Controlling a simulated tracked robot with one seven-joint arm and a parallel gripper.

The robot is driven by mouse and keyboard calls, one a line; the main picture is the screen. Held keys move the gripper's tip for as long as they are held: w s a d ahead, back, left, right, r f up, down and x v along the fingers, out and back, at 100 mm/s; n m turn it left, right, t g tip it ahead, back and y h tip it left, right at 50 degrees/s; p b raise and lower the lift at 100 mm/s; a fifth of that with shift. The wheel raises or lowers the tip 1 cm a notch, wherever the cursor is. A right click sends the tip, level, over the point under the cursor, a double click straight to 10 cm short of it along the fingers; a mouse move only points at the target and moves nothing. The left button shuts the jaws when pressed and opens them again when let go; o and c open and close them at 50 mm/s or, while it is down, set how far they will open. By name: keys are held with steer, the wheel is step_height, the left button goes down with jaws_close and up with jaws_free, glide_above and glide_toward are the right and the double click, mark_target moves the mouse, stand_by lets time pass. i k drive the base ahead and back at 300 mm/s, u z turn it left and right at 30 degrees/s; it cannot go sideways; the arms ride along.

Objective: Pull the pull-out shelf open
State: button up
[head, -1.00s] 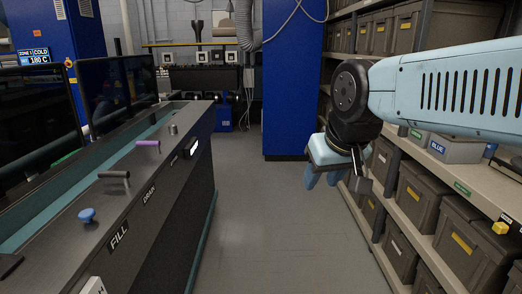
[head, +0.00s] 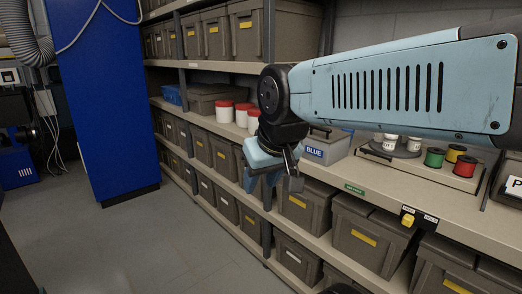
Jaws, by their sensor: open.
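A pale board with a dark bar handle on its front edge, which looks like the pull-out shelf (head: 425,170), lies on the rack's middle level at right. It bears small white jars and several coloured spools. How far out it stands is hard to tell. My arm hides part of the rack behind the board.
A grey bin marked BLUE (head: 325,148) stands left of the board. Red-and-white tubs (head: 224,112) stand farther left. Lidded bins (head: 365,232) fill the lower levels. A blue cabinet (head: 100,100) stands at left; the floor (head: 150,235) is clear.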

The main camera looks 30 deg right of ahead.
mark_target(445, 175)
steer(key=z, duration=0.45)
steer(key=i, duration=0.8)
steer(key=z, duration=0.7)
steer(key=i, duration=0.3)
steer(key=z, duration=0.15)
steer(key=k, duration=0.9)
steer(key=z, duration=0.15)
steer(key=i, duration=0.95)
steer(key=u, duration=0.05)
